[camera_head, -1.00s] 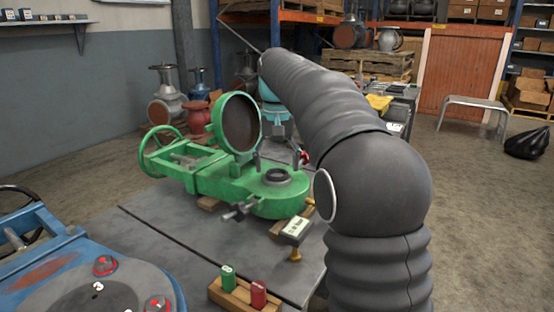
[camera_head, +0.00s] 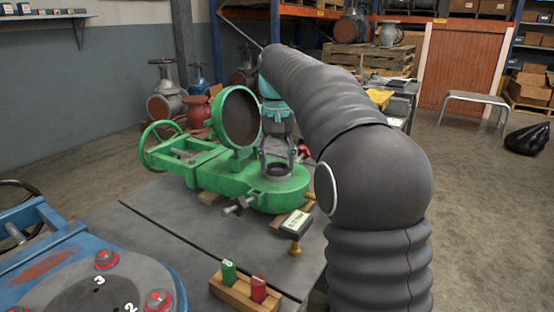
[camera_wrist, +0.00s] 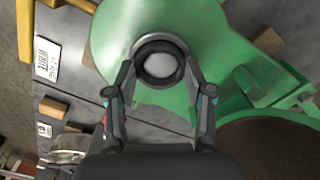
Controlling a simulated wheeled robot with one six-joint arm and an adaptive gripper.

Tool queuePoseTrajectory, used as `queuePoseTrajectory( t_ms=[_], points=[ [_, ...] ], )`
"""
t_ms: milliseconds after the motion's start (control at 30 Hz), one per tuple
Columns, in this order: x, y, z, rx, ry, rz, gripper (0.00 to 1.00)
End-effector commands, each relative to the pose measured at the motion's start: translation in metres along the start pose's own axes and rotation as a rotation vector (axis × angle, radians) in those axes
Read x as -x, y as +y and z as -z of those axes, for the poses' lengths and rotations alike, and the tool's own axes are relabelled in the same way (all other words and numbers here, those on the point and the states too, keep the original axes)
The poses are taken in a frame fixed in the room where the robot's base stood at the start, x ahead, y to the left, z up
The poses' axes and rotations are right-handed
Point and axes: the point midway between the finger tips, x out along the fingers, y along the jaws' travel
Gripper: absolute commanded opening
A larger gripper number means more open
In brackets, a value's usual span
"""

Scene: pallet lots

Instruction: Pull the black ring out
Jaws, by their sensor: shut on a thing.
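The black ring (camera_head: 277,177) sits at the round opening of the green valve body (camera_head: 235,182), on the grey bench. In the wrist view the ring (camera_wrist: 160,83) is dark and round, with a pale grey hole in its middle. My gripper (camera_head: 278,162) reaches down from above, its two fingers on opposite sides of the ring. In the wrist view the fingertips of my gripper (camera_wrist: 161,68) press against the ring's left and right edges. The gripper is shut on the ring. How deep the ring sits in the opening is hidden.
A rust-brown round disc in a green frame (camera_head: 238,117) stands upright left of my gripper. A labelled block (camera_head: 296,222) lies at the bench edge. A wooden holder (camera_head: 243,291) with green and red pieces is nearer. A blue valve (camera_head: 60,260) fills the lower left.

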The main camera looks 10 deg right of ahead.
Motion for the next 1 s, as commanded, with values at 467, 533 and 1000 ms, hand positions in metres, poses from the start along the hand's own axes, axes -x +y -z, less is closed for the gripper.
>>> queuePoseTrajectory(
  t_ms=[467, 533, 1000],
  points=[
    [0.016, 0.000, 0.000, 0.000, 0.000, 0.000, 0.18],
    [0.018, 0.000, 0.000, 0.000, 0.000, 0.000, 0.18],
    [0.031, 0.000, 0.000, 0.000, 0.001, 0.000, 0.18]
  ],
)
